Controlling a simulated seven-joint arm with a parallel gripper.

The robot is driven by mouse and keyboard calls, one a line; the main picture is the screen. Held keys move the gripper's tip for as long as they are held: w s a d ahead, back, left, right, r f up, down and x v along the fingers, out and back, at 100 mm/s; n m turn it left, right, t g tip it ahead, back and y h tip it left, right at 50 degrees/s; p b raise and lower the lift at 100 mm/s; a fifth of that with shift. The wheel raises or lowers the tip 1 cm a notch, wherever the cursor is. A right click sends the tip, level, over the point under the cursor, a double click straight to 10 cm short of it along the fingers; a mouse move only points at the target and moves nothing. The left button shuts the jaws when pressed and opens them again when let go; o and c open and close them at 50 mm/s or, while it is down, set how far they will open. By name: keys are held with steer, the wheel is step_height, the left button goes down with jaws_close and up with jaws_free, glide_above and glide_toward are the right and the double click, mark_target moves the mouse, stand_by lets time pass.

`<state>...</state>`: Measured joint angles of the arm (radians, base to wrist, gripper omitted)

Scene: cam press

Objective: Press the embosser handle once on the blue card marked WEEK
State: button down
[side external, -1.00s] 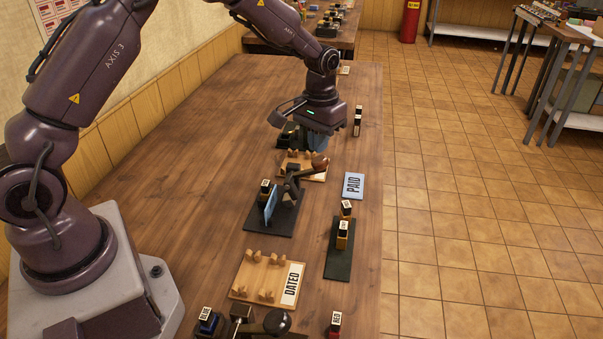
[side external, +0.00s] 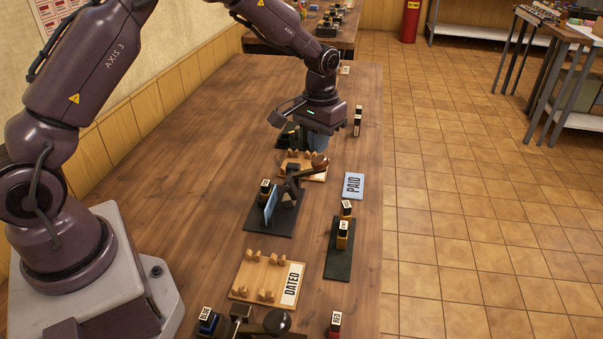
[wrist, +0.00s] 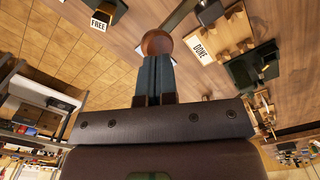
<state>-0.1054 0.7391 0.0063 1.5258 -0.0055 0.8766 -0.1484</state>
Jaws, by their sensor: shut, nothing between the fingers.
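The embosser stands on a dark base (side external: 257,221) in mid-table, with a blue card (side external: 271,205) upright at it. No marking is readable on that card. The handle is a dark lever ending in a brown round knob (side external: 320,161), raised towards the far right. My gripper (side external: 321,148) is shut and empty, pointing down near the knob. In the wrist view my fingertips (wrist: 155,57) come right up to a brown knob (wrist: 157,42); I cannot tell whether they touch. No WEEK label is legible in either view.
A blue PAID card (side external: 353,185) lies to the right, and a dark tray with stamps (side external: 338,262) is nearer. A wooden DATED rack (side external: 255,279) is in front. A DONE rack (wrist: 228,40) is near the knob. The table's left side is clear.

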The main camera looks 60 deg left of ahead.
mark_target(317, 159)
steer(key=shift+f, duration=0.2)
stand_by(0.4)
steer(key=shift+s+f, duration=0.1)
steer(key=shift+f, duration=2.2)
steer(key=shift+r, duration=2.35)
steer(key=shift+r, duration=0.1)
steer(key=shift+r, duration=2.45)
